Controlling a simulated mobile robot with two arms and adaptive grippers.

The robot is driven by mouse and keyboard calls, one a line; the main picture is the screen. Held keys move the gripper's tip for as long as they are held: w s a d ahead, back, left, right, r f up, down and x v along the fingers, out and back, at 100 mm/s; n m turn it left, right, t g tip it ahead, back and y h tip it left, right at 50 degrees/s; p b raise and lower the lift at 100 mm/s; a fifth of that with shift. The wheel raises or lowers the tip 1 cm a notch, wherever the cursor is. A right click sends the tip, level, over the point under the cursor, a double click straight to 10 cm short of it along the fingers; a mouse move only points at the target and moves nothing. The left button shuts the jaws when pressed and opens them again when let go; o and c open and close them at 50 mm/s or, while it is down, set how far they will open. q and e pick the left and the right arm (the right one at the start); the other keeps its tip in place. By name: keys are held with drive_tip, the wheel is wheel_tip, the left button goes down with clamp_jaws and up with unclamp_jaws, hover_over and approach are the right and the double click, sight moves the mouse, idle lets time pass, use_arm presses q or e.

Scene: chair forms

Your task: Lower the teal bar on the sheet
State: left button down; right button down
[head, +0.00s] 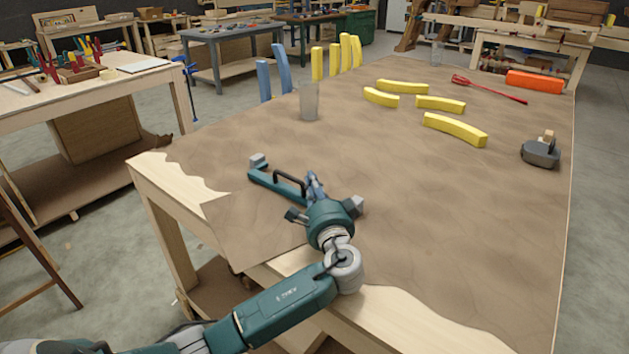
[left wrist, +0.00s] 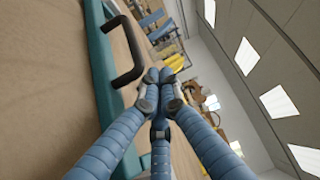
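The teal bar (head: 268,181), with a black handle (head: 290,178) and a grey block at its far end, is at the near left of the brown sheet (head: 420,230). I cannot tell whether it touches the sheet. My left gripper (head: 313,182) is beside the handle. In the left wrist view the bar (left wrist: 103,60) runs along the left, partly hidden behind a finger. The blue ribbed fingers (left wrist: 158,78) meet at their tips, close to the handle (left wrist: 137,50), with nothing clear between them. My right gripper is out of view.
Yellow curved pieces (head: 455,129) lie toward the back of the sheet, with a red-handled tool (head: 488,88) and an orange block (head: 534,81). A clear cup (head: 309,102) stands at the left edge. A dark grey tool (head: 540,152) is at right. The middle is clear.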

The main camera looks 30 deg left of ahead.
use_arm(q)
drive_tip(key=shift+s+f, duration=0.2)
drive_tip(key=shift+f, duration=0.15)
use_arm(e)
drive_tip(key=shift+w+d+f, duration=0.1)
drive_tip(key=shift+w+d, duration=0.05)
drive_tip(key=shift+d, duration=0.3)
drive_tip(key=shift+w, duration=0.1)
use_arm(q)
drive_tip(key=shift+s+d+f, duration=0.1)
drive_tip(key=shift+s+d, duration=0.15)
drive_tip(key=shift+d, duration=0.05)
drive_tip(key=v, duration=1.1)
drive_tip(key=shift+d+r, duration=0.2)
drive_tip(key=shift+r, duration=0.15)
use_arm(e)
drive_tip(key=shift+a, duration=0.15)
